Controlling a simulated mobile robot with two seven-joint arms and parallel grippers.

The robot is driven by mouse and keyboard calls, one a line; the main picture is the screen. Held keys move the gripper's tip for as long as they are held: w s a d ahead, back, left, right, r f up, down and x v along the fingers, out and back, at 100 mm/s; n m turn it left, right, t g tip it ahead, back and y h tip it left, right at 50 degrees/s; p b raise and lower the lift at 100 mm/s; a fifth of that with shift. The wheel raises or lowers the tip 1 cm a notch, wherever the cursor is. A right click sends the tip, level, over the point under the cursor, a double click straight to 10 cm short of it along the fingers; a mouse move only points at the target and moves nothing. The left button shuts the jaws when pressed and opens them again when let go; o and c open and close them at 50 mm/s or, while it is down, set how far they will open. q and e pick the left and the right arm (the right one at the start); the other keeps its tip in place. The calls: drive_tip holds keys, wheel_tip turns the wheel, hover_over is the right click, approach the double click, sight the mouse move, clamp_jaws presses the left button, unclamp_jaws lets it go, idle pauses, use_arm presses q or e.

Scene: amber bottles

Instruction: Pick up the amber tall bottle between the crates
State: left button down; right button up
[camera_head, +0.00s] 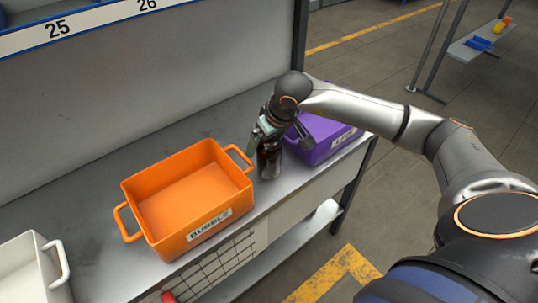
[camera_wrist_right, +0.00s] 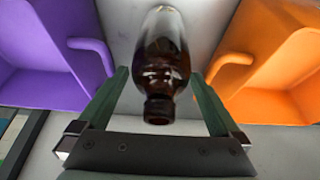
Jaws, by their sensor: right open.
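The amber tall bottle (camera_head: 270,160) stands upright on the grey shelf between the orange crate (camera_head: 186,197) and the purple crate (camera_head: 334,143). My right gripper (camera_head: 268,142) is over it, and partly hides its top in the head view. In the right wrist view the dark brown bottle (camera_wrist_right: 164,70) lies between the two green-lined fingers of my open right gripper (camera_wrist_right: 164,95), with a gap on each side. The purple crate's handle (camera_wrist_right: 95,52) is close to one finger, the orange crate's handle (camera_wrist_right: 215,68) to the other. My left gripper is not in view.
A white crate (camera_head: 35,268) stands at the left end of the shelf (camera_head: 105,250). A grey back panel (camera_head: 150,80) rises behind the crates, with a dark post (camera_head: 299,35) at its right end. The bottle stands near the shelf's front edge.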

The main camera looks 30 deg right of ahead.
drive_tip(key=shift+r, duration=0.1)
drive_tip(key=c, duration=1.5)
drive_tip(key=shift+o, duration=0.2)
